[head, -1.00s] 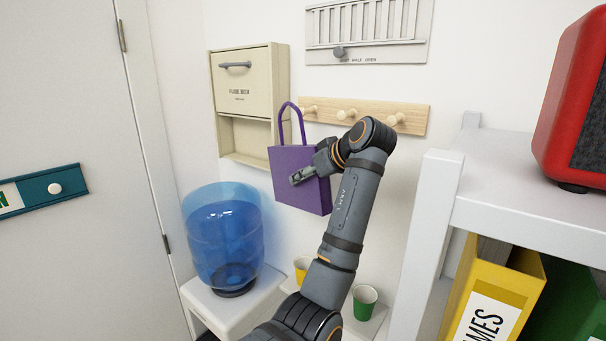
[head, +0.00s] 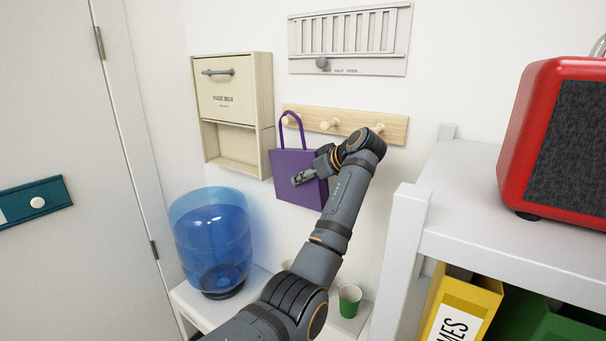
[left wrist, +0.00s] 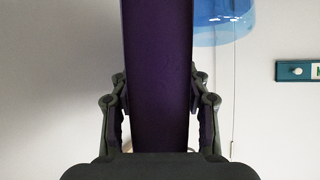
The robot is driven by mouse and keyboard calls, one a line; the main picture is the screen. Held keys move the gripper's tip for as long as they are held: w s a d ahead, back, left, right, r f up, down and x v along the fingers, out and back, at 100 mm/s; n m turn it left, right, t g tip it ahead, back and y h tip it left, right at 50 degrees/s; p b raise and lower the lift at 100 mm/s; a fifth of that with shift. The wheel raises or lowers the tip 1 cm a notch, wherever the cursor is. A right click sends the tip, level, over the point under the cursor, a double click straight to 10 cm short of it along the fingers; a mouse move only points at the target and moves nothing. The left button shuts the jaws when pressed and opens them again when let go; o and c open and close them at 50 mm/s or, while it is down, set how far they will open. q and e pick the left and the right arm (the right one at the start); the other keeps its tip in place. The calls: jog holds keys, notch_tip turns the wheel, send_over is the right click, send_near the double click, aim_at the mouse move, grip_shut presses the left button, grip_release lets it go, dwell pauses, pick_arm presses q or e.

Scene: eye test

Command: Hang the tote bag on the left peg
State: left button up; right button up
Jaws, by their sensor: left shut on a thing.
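The purple tote bag (head: 285,170) hangs upright in front of the wall in the head view. Its handle loop rises to the left end of the wooden peg rail (head: 352,120). The left peg (head: 288,121) shows inside the loop, just below its top; I cannot tell whether the loop is around the peg or only in front of it. My left gripper (head: 306,178) is shut on the bag's body. In the left wrist view the bag (left wrist: 157,80) stands edge-on between the fingers of that gripper (left wrist: 158,100). My right gripper is in neither view.
A middle peg (head: 328,125) sits right of the bag. A beige wall box (head: 265,105) is close on the left, with a blue water bottle (head: 212,240) below. A grey vent (head: 350,65) is above. A white shelf (head: 475,200) with a red speaker (head: 515,140) stands at right.

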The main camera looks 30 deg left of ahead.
pick_arm(q)
jog(key=shift+w+r, duration=0.1)
jog(key=shift+w, duration=0.2)
jog(key=shift+w+f, duration=0.45)
jog(key=shift+f, duration=0.05)
jog(key=shift+d+f, duration=0.15)
jog(key=shift+f, duration=0.15)
jog(key=o, duration=1.4)
jog(key=shift+w, duration=0.15)
jog(key=shift+r, duration=0.15)
